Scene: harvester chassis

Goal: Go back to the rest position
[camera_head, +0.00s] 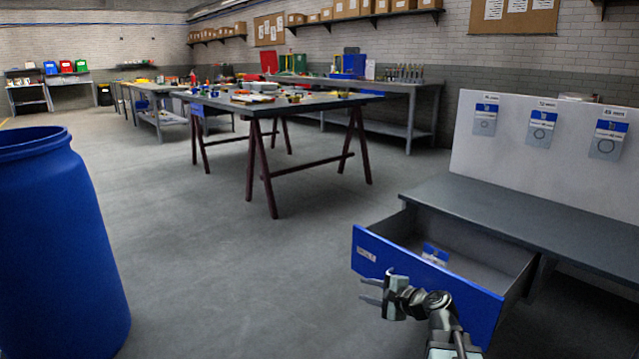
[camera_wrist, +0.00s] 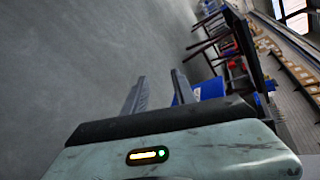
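My gripper (camera_head: 372,291) is in front of the open drawer at the lower right of the head view, close to its blue front panel. In the wrist view its two fingers (camera_wrist: 158,90) stand apart with nothing between them, so it is open and empty. The drawer (camera_head: 428,272) is pulled out from under a grey workbench (camera_head: 520,215). A small blue and white packet (camera_head: 435,254) lies inside the drawer. Whether my gripper touches the drawer front, I cannot tell.
A large blue barrel (camera_head: 60,250) stands at the left. A dark trestle table (camera_head: 275,107) with several small items stands in the middle distance. A white panel (camera_head: 560,140) with hanging packets rises behind the workbench. The floor (camera_head: 220,240) between barrel and drawer is clear.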

